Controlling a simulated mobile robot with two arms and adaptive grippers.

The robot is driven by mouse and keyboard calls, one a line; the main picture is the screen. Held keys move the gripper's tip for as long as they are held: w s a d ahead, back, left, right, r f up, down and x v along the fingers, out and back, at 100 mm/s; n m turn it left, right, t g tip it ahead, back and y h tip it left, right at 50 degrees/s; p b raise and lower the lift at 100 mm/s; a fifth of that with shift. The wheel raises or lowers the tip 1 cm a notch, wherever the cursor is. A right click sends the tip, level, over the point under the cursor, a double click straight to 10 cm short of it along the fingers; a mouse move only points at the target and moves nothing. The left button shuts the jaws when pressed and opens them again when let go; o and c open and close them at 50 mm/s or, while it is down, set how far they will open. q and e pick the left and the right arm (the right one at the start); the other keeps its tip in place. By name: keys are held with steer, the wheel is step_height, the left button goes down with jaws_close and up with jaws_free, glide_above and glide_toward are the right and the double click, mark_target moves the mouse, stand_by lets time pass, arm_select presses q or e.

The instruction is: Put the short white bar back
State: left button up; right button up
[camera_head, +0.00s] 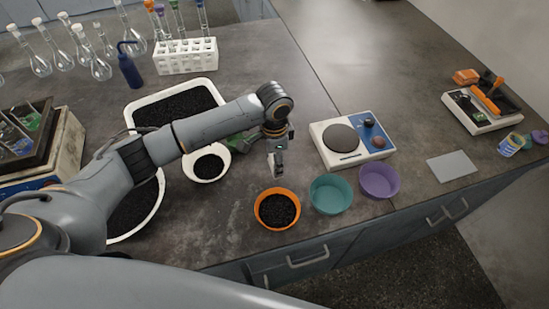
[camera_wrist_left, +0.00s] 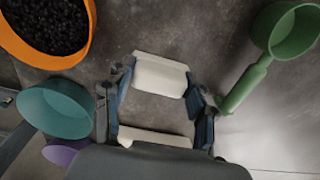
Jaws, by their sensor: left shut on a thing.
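My left gripper (camera_head: 278,170) is above the bench between the white bowl and the orange bowl, pointing down. In the left wrist view its two dark fingers (camera_wrist_left: 160,88) stand on either side of a short white bar (camera_wrist_left: 160,74), gripped between the tips. A second pale strip shows nearer the palm; I cannot tell if it is part of the gripper. The bench surface shows beyond the bar. In the head view the bar is too small to make out clearly. My right gripper is not in view.
Nearby are an orange bowl (camera_head: 278,226) of dark grains, a teal bowl (camera_head: 330,209), a purple bowl (camera_head: 379,195) and a scale (camera_head: 331,158). A green scoop (camera_wrist_left: 240,88) lies close by. A white tray (camera_head: 218,91) and flasks stand behind. A grey plate (camera_head: 451,166) lies right.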

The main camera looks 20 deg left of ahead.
arm_select(q)
steer(key=shift+f, duration=0.25)
steer(key=shift+f, duration=0.15)
steer(key=o, duration=1.2)
step_height(320, 180, up, 12)
steer(key=b, duration=0.1)
